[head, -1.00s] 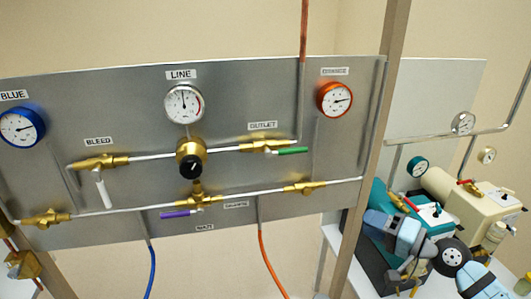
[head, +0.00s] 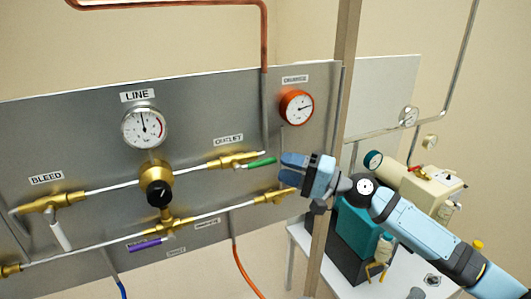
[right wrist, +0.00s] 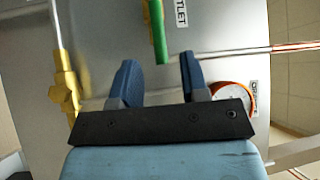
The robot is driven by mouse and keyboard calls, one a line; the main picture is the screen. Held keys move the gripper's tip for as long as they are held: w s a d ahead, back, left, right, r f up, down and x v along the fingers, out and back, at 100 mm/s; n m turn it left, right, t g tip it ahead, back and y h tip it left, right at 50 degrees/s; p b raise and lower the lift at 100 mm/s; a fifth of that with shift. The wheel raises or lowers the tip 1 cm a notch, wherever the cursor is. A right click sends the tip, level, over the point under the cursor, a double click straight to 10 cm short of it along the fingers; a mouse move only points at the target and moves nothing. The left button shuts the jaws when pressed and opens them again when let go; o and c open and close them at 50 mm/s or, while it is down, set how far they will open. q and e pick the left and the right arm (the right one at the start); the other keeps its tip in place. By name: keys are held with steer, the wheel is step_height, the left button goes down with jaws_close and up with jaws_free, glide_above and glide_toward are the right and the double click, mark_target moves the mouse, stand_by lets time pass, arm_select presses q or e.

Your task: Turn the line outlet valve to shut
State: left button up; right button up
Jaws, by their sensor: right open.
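The line outlet valve is a brass body (head: 232,160) under the OUTLET label on the grey panel. Its green lever (head: 262,163) points right, roughly in line with the pipe. In the right wrist view the green lever (right wrist: 157,32) hangs down from the top edge, ahead of the fingers and between their lines. My right gripper (head: 286,170) is just right of and slightly below the lever's tip, in front of the panel. Its two blue fingers (right wrist: 157,75) are apart and nothing is between them. My left gripper is in neither view.
A LINE gauge (head: 143,128), a black regulator knob (head: 158,194), a white bleed lever (head: 61,235) and a purple lever (head: 145,244) are on the panel. An orange gauge (head: 297,107) is above my gripper. A brown post (head: 338,130) stands behind my arm.

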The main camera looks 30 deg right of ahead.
mark_target(266, 162)
steer(key=p+x, duration=0.1)
steer(key=x, duration=0.3)
steer(key=shift+w+a+r+p, duration=0.1)
steer(key=shift+r+p, duration=0.05)
steer(key=shift+p, duration=0.25)
steer(key=shift+w+a, duration=0.45)
steer(key=shift+w, duration=0.05)
steer(key=shift+c, duration=0.9)
jaws_close()
